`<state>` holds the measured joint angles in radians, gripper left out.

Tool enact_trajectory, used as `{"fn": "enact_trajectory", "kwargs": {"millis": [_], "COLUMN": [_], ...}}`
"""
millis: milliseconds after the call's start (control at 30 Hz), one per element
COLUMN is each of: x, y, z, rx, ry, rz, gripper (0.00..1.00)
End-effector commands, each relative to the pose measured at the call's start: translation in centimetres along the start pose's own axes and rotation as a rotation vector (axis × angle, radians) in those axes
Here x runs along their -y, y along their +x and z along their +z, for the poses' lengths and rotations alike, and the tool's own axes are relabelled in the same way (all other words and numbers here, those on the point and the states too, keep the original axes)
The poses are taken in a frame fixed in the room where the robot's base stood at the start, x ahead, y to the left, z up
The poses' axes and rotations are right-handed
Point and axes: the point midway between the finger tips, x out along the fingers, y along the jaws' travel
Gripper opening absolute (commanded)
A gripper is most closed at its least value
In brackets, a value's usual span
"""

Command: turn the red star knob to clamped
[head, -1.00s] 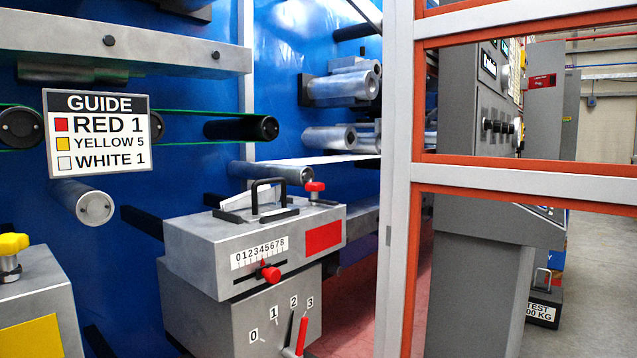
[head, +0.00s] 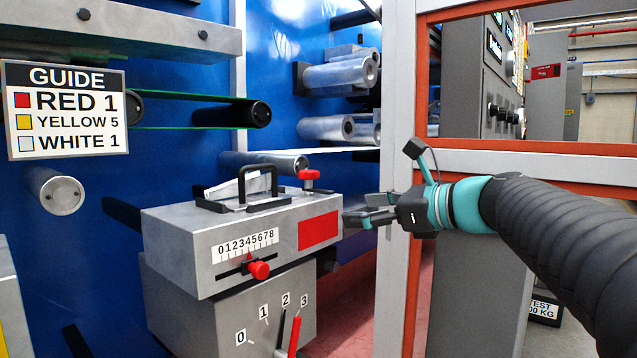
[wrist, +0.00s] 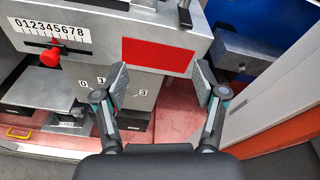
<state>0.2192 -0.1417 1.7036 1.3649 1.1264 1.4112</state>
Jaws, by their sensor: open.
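The red star knob (head: 309,177) sits on a short post at the back right of the grey box's (head: 190,235) top, beside a black handle (head: 258,185). I cannot tell from its pose whether it is clamped. I do not make it out in the wrist view. My gripper (head: 356,209) is open and empty, to the right of the grey box and a little lower than the knob, apart from it. In the wrist view my spread fingers (wrist: 162,78) stand in front of the box's red panel (wrist: 158,56).
A red slider knob (head: 259,269) sits under the 0–8 scale on the box front. A red lever (head: 295,335) and a black lever stand below by the 0–3 marks. An orange and grey frame (head: 402,150) is close behind my arm. A guide sign (head: 66,110) hangs left.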

Motion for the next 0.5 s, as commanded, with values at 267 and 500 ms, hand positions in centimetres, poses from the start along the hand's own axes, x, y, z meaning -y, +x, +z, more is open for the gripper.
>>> {"fn": "enact_trajectory", "kwargs": {"millis": [267, 500], "x": [4.3, 4.4], "y": [0.1, 2.8], "z": [3.6, 4.3], "rx": [0.178, 0.184], "ry": [0.251, 0.259], "rz": [-0.012, -0.008], "gripper": [0.71, 0.71]}}
